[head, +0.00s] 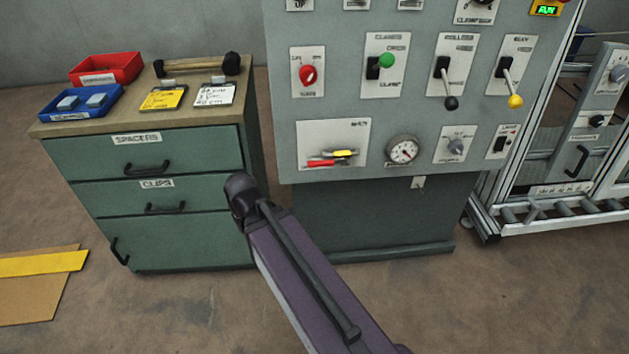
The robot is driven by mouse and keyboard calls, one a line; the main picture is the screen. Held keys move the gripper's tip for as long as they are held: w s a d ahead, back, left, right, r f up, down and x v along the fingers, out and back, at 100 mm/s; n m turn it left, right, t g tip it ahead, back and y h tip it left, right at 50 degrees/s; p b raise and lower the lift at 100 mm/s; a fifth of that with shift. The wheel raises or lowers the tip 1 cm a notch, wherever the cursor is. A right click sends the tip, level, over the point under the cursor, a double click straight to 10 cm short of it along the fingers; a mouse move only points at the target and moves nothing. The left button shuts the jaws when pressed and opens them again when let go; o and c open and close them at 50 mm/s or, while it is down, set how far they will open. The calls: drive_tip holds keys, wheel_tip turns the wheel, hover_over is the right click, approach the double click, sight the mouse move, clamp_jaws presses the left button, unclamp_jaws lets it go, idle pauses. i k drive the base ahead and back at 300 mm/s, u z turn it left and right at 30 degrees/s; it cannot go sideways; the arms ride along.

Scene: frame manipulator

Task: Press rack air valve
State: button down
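The grey control panel (430,120) stands in the middle right of the head view. At its lower left, a white plate (310,130) carries a red-handled part (327,163) and a yellow-handled part (345,153), lying nearly level beside a round gauge (403,150). A metal frame (580,215) at the right bears a grey plate with a dial and a black knob (597,121). I cannot read which control is the rack air valve. My purple arm link reaches up from the bottom, in front of the panel's base. My gripper is not visible.
A green drawer cabinet (150,225) stands left of the panel, with a red bin (107,67), a blue bin (82,103), cards and a black-ended bar on top. A yellow-striped board (38,285) lies on the floor at left. Floor shows clear at the lower right.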

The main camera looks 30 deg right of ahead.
sight(312, 164)
drive_tip(key=k, duration=2.15)
drive_tip(key=z, duration=0.8)
drive_tip(key=i, duration=1)
